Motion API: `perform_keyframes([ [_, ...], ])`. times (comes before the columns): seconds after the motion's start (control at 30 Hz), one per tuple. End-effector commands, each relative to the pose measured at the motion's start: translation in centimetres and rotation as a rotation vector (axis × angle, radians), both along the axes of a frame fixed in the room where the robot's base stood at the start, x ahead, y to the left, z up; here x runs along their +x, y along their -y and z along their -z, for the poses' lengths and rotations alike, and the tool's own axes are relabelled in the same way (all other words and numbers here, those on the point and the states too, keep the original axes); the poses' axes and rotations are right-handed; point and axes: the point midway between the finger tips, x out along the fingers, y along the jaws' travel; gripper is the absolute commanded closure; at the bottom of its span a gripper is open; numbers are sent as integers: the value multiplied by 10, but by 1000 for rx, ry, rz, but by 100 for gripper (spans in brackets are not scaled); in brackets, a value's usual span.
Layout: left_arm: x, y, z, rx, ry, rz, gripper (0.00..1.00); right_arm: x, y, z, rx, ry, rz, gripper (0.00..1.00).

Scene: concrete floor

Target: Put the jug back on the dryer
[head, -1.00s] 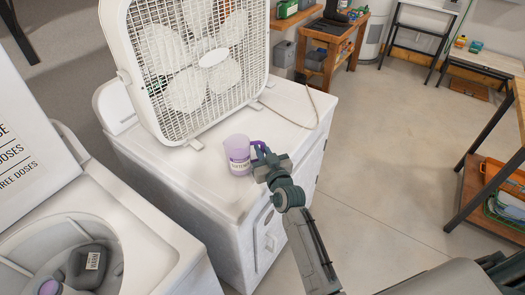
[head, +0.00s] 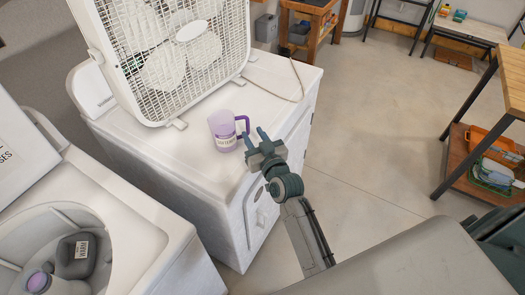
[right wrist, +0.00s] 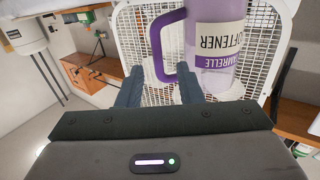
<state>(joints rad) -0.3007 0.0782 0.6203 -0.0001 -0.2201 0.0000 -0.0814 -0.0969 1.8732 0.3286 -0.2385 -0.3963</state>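The jug (head: 222,132), a pale purple softener jug with a white label and darker purple handle, stands upright on top of the white dryer (head: 165,150), near its front edge. My right gripper (head: 255,138) is open and empty, just right of the jug's handle and apparently clear of it. In the right wrist view, the jug (right wrist: 215,75) shows large, with its handle (right wrist: 160,50) ahead of the two spread fingers (right wrist: 160,88). My left gripper is not in view.
A white box fan (head: 180,50) stands behind the jug on the dryer. An open washer (head: 140,250) is at the lower left, with a dark container (head: 75,255) inside. A wooden shelf unit (head: 500,150) stands at the right. The floor between is clear.

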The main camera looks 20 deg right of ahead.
Motion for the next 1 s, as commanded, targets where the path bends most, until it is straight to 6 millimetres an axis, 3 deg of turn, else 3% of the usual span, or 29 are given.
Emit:
perform_keyframes([
  [0.1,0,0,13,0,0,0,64,-27,2,5,0,-1,0,67],
  [0.3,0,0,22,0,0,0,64,-58,4,3,1,0,0,67],
  [0.73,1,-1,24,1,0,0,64,-70,5,3,-2,-6,0,67],
  [0.87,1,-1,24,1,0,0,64,-69,12,44,-19,-78,3,67],
  [0.97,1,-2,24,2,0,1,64,-74,24,109,-42,-192,12,67],
  [1.0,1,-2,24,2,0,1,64,-79,30,142,-52,-251,16,67],
])
